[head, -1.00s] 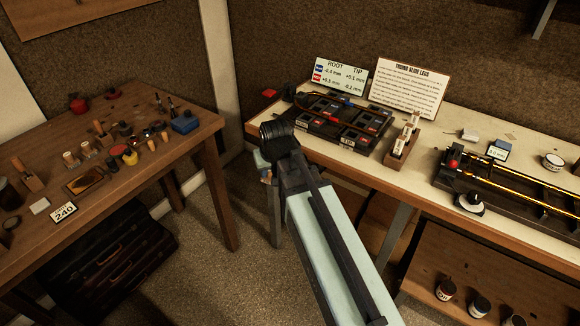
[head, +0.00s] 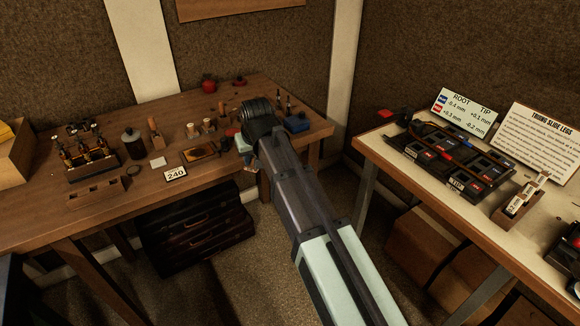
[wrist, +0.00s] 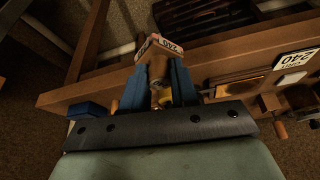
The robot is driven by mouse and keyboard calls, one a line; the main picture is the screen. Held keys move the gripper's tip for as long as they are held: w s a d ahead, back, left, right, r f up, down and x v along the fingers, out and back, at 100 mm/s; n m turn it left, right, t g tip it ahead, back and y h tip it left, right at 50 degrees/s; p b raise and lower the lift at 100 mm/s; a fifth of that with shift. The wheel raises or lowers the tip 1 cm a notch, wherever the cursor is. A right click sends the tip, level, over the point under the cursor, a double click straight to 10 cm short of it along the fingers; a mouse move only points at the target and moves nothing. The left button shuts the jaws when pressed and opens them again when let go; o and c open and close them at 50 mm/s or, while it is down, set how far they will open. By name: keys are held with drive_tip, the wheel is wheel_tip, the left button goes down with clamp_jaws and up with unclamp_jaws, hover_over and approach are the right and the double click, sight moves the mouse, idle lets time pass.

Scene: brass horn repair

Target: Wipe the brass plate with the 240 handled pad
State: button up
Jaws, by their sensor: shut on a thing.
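My gripper (wrist: 160,88) is shut on the 240 handled pad (wrist: 159,47); its blue fingers clasp the wooden handle, and a label reading 240 shows at the pad's far end. In the head view the held pad is mostly hidden behind my arm, near the right end of the left table's front edge. The brass plate (head: 201,151) lies in a dark frame on the left table, left of my arm. It also shows in the wrist view (wrist: 240,86), to the right of my gripper and apart from the pad. A 240 card (head: 175,173) stands in front of the plate.
Several handled tools and jars stand behind the plate on the left table (head: 60,220). A white block (head: 158,162) lies left of it, and a blue box (head: 297,122) stands at the right end. A gap separates this table from the right bench (head: 380,150).

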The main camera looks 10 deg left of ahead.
drive_tip(key=a+r+n+g, duration=0.1)
drive_tip(key=a+r+n, duration=0.1)
drive_tip(key=a, duration=0.6)
drive_tip(key=a+r+n+g+y, duration=0.1)
drive_tip(key=a+r+n, duration=0.2)
drive_tip(key=a+n, duration=0.2)
drive_tip(key=a+r+n+g, duration=0.1)
drive_tip(key=a+r+n, duration=0.1)
drive_tip(key=a, duration=0.8)
drive_tip(key=shift+a+r+n+g+y, duration=0.3)
drive_tip(key=shift+r+n, duration=0.05)
drive_tip(key=shift+n, duration=0.55)
